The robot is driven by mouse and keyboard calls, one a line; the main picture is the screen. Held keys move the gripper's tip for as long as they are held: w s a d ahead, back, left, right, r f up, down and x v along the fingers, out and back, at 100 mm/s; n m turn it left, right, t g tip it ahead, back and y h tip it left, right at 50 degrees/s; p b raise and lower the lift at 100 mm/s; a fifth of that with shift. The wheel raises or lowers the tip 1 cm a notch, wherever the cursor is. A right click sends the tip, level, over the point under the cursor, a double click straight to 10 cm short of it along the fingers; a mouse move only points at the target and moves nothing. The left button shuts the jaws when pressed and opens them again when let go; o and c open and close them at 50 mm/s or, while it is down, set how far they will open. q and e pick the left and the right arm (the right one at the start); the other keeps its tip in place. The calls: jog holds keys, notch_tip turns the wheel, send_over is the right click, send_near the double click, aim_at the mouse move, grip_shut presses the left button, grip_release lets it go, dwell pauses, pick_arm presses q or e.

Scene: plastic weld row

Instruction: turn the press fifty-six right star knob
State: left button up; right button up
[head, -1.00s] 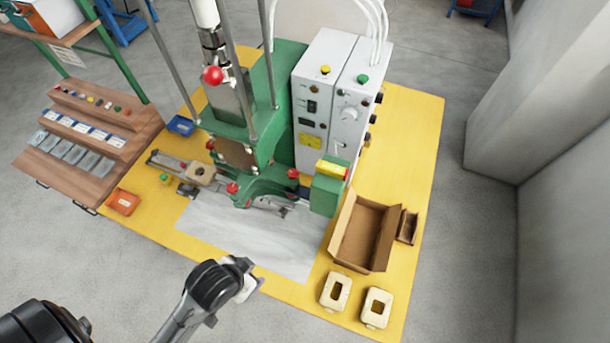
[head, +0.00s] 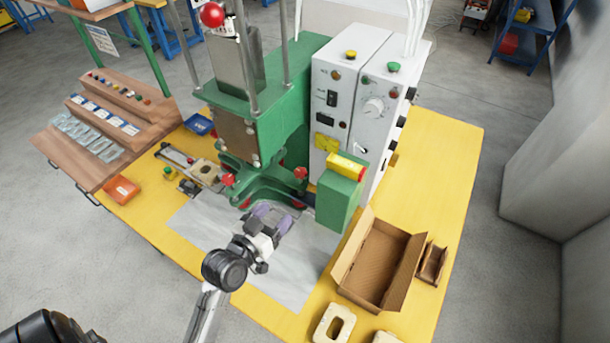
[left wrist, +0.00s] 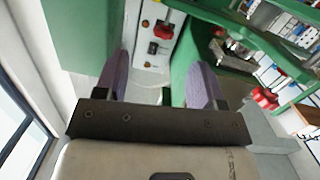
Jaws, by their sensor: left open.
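The right star knob (head: 300,173) is red and sits at the right front of the green press (head: 280,110). In the left wrist view, a red knob (left wrist: 163,32), seemingly the right one, shows beyond the gap between the fingers. A second red star knob (head: 228,180) is at the press's left front; it seems to be the red knob at the right of the wrist view (left wrist: 265,98). My left gripper (head: 274,216) is open with purple finger pads, in front of and below the right knob, apart from it. My right gripper is not in view.
A green box with a yellow top (head: 340,196) stands close right of the knob, before the white control cabinet (head: 330,115). An open cardboard box (head: 366,290) is to the right. A pale sheet (head: 205,228) covers the yellow table's front.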

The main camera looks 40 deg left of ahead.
aim_at(297, 176)
pick_arm(q)
jog(key=shift+m+t+y, duration=0.3)
jog(key=shift+t+y, duration=0.2)
jog(key=shift+t, duration=0.1)
jog(key=w+a, duration=0.1)
jog(key=w, duration=0.3)
jog(key=w+a+r, duration=0.1)
jog(key=w, duration=0.4)
jog(key=w+a, duration=0.1)
jog(key=w, duration=0.3)
jog(key=shift+w+r, duration=0.3)
jog(key=shift+r, duration=0.1)
jog(key=c, duration=0.9)
